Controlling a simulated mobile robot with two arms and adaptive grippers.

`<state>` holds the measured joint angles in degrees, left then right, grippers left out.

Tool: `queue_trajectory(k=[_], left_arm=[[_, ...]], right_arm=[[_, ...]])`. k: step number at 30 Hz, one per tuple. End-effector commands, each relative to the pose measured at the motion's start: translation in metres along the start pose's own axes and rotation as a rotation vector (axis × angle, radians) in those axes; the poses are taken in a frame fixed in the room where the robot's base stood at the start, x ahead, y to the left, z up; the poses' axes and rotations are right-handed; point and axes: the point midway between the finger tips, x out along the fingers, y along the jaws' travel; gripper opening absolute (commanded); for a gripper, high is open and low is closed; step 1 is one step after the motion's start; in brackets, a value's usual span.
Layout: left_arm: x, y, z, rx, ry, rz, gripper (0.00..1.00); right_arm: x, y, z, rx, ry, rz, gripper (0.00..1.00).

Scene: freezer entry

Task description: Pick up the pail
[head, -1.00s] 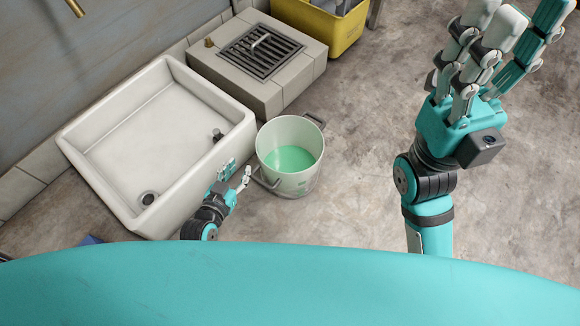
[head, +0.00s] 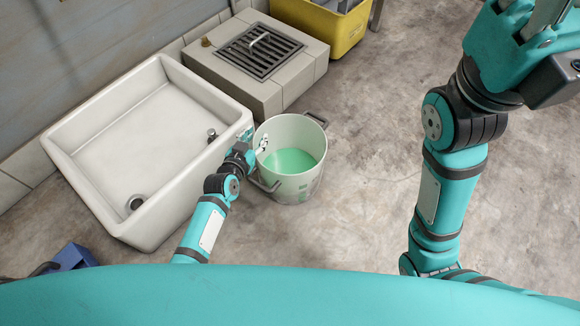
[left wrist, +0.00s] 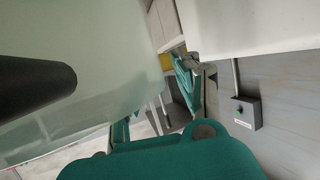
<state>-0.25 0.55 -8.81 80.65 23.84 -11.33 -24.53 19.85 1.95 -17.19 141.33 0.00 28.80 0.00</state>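The pail (head: 298,188) is a whitish bucket holding green liquid, upright on the floor right of the sink.
A white sink (head: 62,145) stands close left of the pail. A tiled block with a drain grate (head: 262,52) is behind it, then a yellow bin (head: 335,30). A blue object (head: 72,257) lies at lower left. The floor right of the pail is clear.

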Motion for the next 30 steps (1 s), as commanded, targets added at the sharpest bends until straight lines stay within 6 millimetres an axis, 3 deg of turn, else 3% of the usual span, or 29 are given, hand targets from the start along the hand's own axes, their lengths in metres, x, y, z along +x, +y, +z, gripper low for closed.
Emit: queue_trajectory(k=[3, 11, 18, 30], left_arm=[[0.0121, 0.0002, 0.0017, 0.000, 0.001, 0.000, 0.32], [0.0131, 0.0003, -0.0005, 0.001, 0.000, 0.001, 0.32], [0.0129, 0.0002, -0.0002, 0.001, 0.000, 0.000, 0.01], [0.0128, -0.0002, -0.0001, -0.001, 0.000, 0.000, 0.00]], right_arm=[[0.0016, -0.0017, -0.0049, -0.003, 0.022, -0.008, 0.40], [0.0043, -0.0017, -0.0047, -0.003, 0.023, -0.009, 0.40], [0.0042, -0.0018, -0.0048, -0.003, 0.023, -0.009, 0.40], [0.0041, -0.0019, -0.0051, -0.003, 0.024, -0.009, 0.40]])
